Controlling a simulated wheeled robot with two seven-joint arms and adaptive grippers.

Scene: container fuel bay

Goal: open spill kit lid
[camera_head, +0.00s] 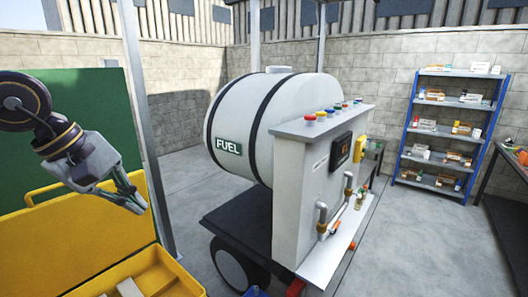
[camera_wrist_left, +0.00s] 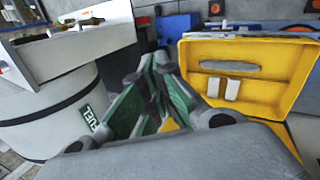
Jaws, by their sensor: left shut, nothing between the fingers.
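The yellow spill kit (camera_head: 187,278) is at the lower left of the head view. Its lid (camera_head: 95,240) stands raised at the back, with a yellow handle (camera_head: 45,194) on its upper edge. The box is open and pale items show inside. The open yellow box also shows at the right of the left wrist view (camera_wrist_left: 285,88), with white and grey contents. My left gripper (camera_head: 137,203) is shut and empty, in front of the raised lid and above the box; its green fingers show in the left wrist view (camera_wrist_left: 155,115). My right gripper is out of view.
A white fuel tank (camera_head: 240,105) on a dark wheeled trailer stands right of the spill kit, with a pump panel (camera_head: 305,170). A green panel (camera_head: 75,130) is behind the lid. A blue shelf (camera_head: 440,130) stands far right. Grey floor is open between.

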